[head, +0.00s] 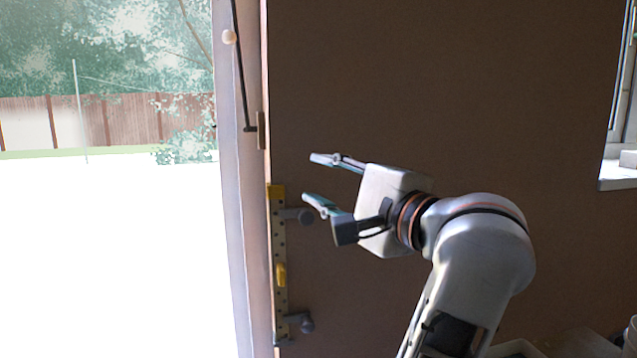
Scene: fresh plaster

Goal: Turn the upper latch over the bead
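A narrow perforated strip, seemingly the bead (281,238), stands upright along the wall's left edge beside the bright opening. The upper latch (302,216) is a grey piece with a round knob, pointing right from the strip over the brown wall. A similar lower latch (303,323) sits near the strip's bottom.
A window ledge (618,176) is at the right. The wall above my gripper is bare.

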